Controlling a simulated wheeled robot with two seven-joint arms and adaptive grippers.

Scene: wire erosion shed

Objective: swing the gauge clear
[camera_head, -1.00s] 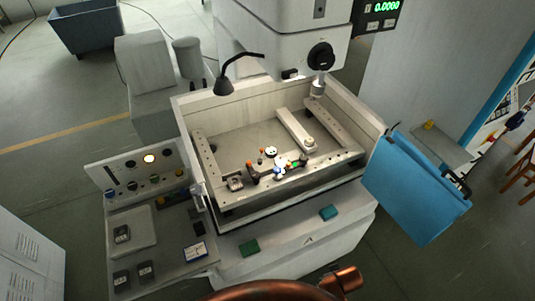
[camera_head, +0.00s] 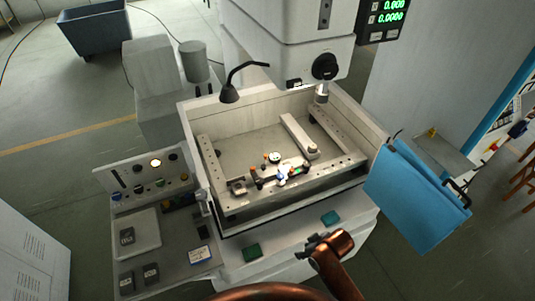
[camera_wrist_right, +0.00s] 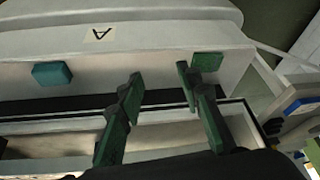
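A small round dial with a white face (camera_head: 275,157), which looks like the gauge, is inside the machine's open tank (camera_head: 240,110). It sits amid a dark jointed holder with orange knobs (camera_head: 259,181) and a blue-and-white part (camera_head: 283,174); how they join is too small to tell. My right gripper (camera_head: 314,240) is in front of the tank, over the front ledge, apart from the gauge. In the right wrist view its two fingers (camera_wrist_right: 158,78) are spread with nothing between them. My left gripper is out of view.
A teal block (camera_head: 330,218) and a green block (camera_head: 252,251) are on the front ledge. A control panel (camera_head: 158,175) stands left. A black gooseneck lamp (camera_head: 230,93) and the machine head (camera_head: 295,55) overhang the tank. A blue panel (camera_head: 415,190) hangs right.

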